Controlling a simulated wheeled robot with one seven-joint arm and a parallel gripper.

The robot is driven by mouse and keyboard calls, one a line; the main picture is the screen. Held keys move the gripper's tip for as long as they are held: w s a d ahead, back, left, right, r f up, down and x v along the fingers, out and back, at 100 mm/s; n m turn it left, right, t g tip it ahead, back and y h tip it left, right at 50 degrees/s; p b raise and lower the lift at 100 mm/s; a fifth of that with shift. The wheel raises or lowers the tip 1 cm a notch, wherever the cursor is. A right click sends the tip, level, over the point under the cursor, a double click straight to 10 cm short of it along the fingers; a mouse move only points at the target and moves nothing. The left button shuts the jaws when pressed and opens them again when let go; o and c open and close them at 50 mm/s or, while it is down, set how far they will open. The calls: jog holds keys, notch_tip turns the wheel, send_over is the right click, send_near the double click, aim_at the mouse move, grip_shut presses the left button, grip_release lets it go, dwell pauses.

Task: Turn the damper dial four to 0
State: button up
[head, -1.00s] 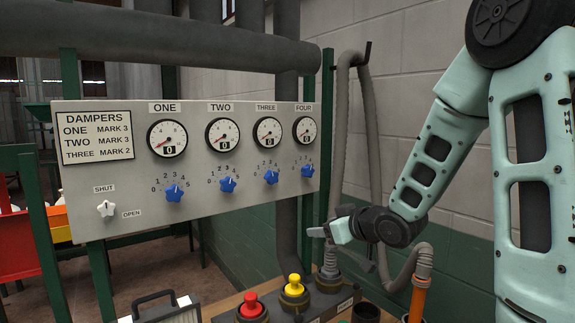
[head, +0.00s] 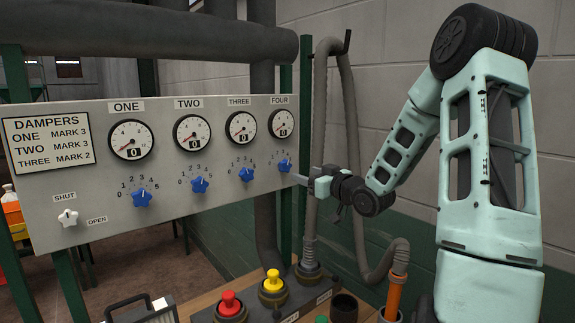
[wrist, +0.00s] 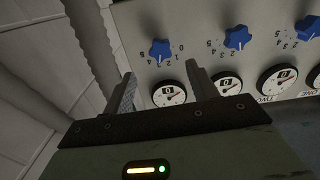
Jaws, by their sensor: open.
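Damper dial four (head: 284,166) is a blue star-shaped knob at the right end of the grey panel (head: 100,185), under the gauge marked FOUR (head: 282,123), whose window reads 0. My gripper (head: 299,179) is just right of and slightly below dial four. In the wrist view, which sees the panel upside down, my gripper (wrist: 164,84) is open and empty. Dial four (wrist: 160,51) shows there beyond the gap between the fingers, apart from them.
Blue dials three (head: 246,174), two (head: 200,184) and one (head: 142,198) sit left along the panel. A white shut/open knob (head: 68,217) is at lower left. A grey hose (head: 320,130) hangs behind my gripper. Red (head: 230,302) and yellow (head: 272,284) buttons stand below.

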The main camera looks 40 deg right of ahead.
aim_at(287, 168)
jog(key=w+p, duration=0.1)
jog(key=w, duration=0.2)
jog(key=w+p, duration=0.1)
jog(key=w, duration=0.2)
jog(key=w+p, duration=0.1)
jog(key=w, duration=0.2)
jog(key=shift+w+d, duration=0.25)
jog(key=c, duration=1)
